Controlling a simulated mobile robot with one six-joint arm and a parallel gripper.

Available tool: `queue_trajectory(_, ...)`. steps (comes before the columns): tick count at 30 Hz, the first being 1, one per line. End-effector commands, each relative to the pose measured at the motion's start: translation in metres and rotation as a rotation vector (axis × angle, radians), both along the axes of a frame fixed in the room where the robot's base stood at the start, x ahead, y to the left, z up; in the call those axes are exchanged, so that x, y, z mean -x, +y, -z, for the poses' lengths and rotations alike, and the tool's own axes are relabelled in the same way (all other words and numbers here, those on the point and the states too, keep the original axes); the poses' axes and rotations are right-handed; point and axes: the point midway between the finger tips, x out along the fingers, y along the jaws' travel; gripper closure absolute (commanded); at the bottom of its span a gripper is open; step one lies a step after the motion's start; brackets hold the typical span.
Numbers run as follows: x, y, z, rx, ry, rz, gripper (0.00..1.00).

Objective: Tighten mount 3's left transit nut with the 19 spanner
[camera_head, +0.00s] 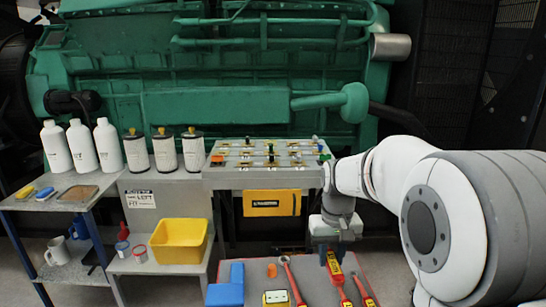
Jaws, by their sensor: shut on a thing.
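My gripper (333,250) is low over the grey mat (262,255) at the bottom right. It is shut on a red spanner (336,270) with a yellow label; the size mark is too small to read. Two more red tools, one left (291,276) and one right (364,288) of it, lie on the mat. The grey mount bench (215,180) stands behind, below the green engine. Several small mounts with nuts and yellow plates sit on it, with black, green and orange parts among them. Which is mount 3, and its left nut, I cannot tell.
A blue block (228,285) and a small yellow-and-white box (276,298) lie on the mat. A yellow bin (178,241) stands on a low shelf at left. White bottles (82,146) and filters (165,150) line the left bench. The green engine (215,104) closes off the back.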

Motion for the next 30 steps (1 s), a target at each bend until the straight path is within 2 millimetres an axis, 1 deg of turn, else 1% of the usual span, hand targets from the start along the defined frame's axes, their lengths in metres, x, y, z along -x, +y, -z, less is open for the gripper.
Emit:
queue_trajectory(1,-0.005,0.0,-0.009,-0.001,0.007,0.003,1.0)
queue_trajectory(6,-0.02,0.001,0.003,-0.001,0.008,0.014,1.0)
queue_trajectory(12,-0.03,0.003,0.019,-0.001,0.007,0.027,1.0)
queue_trajectory(22,-0.028,0.005,0.044,-0.001,0.005,0.046,1.0)
queue_trajectory(30,-0.025,0.006,0.059,-0.001,0.001,0.053,1.0)
